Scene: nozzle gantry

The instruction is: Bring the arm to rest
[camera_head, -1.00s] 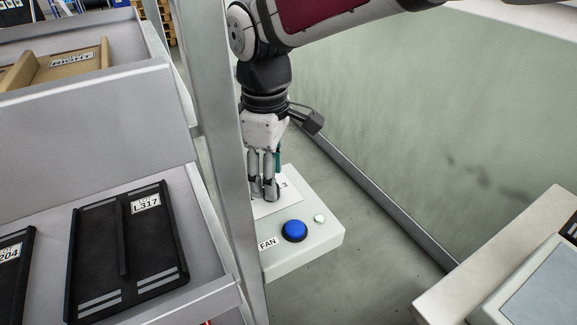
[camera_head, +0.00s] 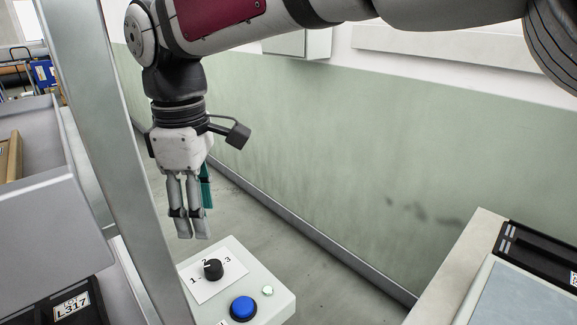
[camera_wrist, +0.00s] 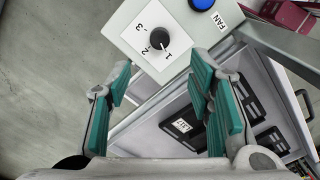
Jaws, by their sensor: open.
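My gripper (camera_head: 188,238) hangs fingers-down from the arm, above and a little left of the control box's dial, apart from it. In the wrist view my gripper (camera_wrist: 160,82) shows its teal-padded fingers spread with nothing between them. The arm stretches across the top of the head view. The black knob (camera_head: 213,269) stands on a white label numbered 1, 2 and 3; the knob (camera_wrist: 159,39) also shows clear of the fingers in the wrist view. Its exact setting is hard to read.
The pale control box (camera_head: 272,306) carries a blue button (camera_head: 243,308) and a small pale-green button or lamp (camera_head: 267,290). A grey metal post (camera_head: 105,150) and rack with a black L317 tray stand left. A light-topped bench (camera_head: 460,262) is at right; a green-white wall lies behind.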

